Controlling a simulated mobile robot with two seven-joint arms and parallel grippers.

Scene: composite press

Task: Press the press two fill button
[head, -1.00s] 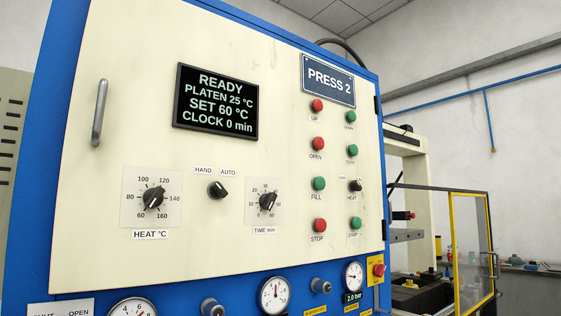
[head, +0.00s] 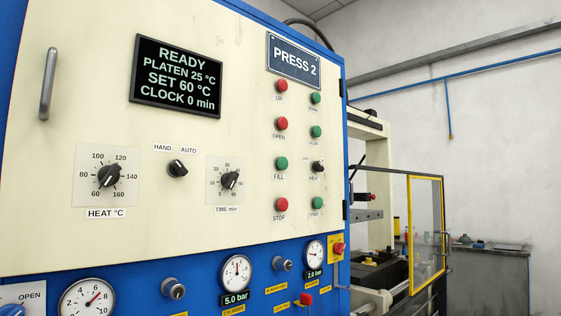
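The green FILL button (head: 281,164) is on the cream control panel (head: 120,235) of press two, in the left of its two button columns. It sits below the red OPEN button (head: 281,124) and above the red STOP button (head: 281,204). The PRESS 2 sign (head: 295,60) is above the columns. The display (head: 177,76) reads READY, PLATEN 25 °C, SET 60 °C, CLOCK 0 min. Neither of my grippers is in view.
A HEAT switch (head: 318,166) and green buttons are right of FILL. Heat dial (head: 109,176), hand/auto switch (head: 177,168) and timer dial (head: 230,180) are to the left. Gauges (head: 237,272) line the blue lower edge. A yellow-framed guard (head: 427,237) stands at right.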

